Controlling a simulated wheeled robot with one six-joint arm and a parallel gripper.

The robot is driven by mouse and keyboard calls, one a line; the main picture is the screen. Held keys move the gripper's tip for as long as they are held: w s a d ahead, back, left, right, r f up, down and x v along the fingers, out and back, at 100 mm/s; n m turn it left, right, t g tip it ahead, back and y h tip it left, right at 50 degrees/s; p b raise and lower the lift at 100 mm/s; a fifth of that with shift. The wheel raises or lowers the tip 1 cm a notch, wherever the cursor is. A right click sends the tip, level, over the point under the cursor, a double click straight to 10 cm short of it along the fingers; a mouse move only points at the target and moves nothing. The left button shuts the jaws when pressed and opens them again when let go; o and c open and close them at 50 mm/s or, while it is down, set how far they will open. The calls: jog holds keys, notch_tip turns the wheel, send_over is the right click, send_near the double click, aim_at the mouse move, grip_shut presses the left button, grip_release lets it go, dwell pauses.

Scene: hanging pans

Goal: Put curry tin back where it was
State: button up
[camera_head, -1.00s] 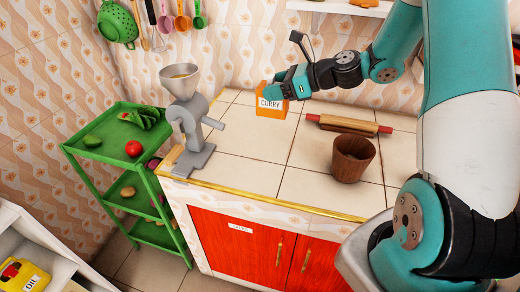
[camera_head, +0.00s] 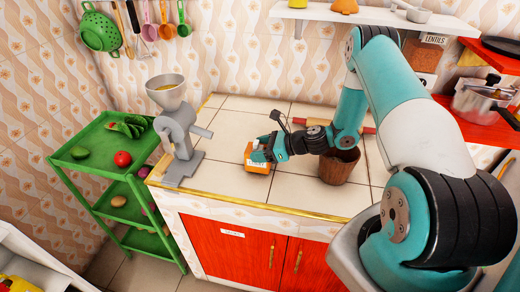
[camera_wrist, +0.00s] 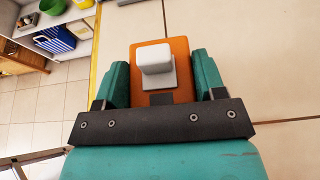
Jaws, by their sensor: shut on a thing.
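The curry tin (camera_head: 257,165) is an orange box with a white label band, low over or on the tiled counter, right of the grey grinder. I cannot tell whether it touches the tiles. My gripper (camera_head: 262,153) is shut on the tin from the upper right. In the wrist view, the orange tin (camera_wrist: 178,88) with a white knob sits between my teal fingers (camera_wrist: 163,85).
The grey grinder (camera_head: 176,135) stands left of the tin. A wooden pot (camera_head: 337,168) and a rolling pin (camera_head: 365,125) are to the right, near my arm. A white wall shelf (camera_head: 380,16) hangs above. The green rack (camera_head: 70,158) is left. Counter tiles (camera_head: 225,178) before the tin are clear.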

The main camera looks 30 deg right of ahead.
jog(key=shift+f, duration=0.35)
jog(key=shift+f, duration=0.15)
jog(key=o, duration=1)
